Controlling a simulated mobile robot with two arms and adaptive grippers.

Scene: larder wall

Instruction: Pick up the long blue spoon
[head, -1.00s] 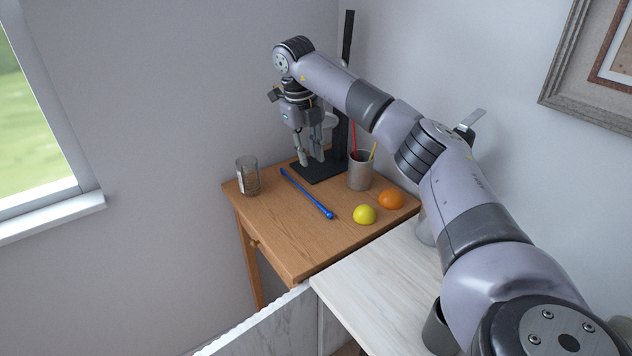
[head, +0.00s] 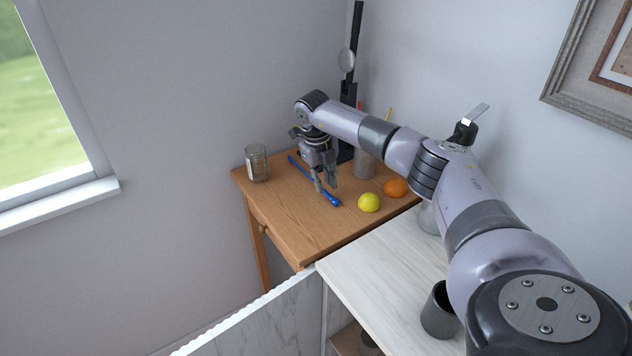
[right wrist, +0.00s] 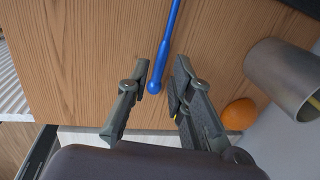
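The long blue spoon (head: 331,198) lies on the wooden table (head: 285,219), partly hidden behind my right gripper in the head view. In the right wrist view, the blue spoon (right wrist: 168,42) runs from the top edge down to a rounded end between my fingers. My right gripper (head: 325,187) points down over the spoon. Its fingers (right wrist: 157,101) are apart, one on each side of the rounded end, with nothing gripped. I cannot tell its exact height above the table. My left gripper is not in view.
A glass jar (head: 257,164) stands at the table's left back. A grey cup (head: 364,165) holding thin sticks, an orange (head: 396,187) and a lemon (head: 369,203) are to the right. A black stand (head: 347,130) rises behind. A pale counter (head: 382,275) adjoins, with a dark cup (head: 438,312).

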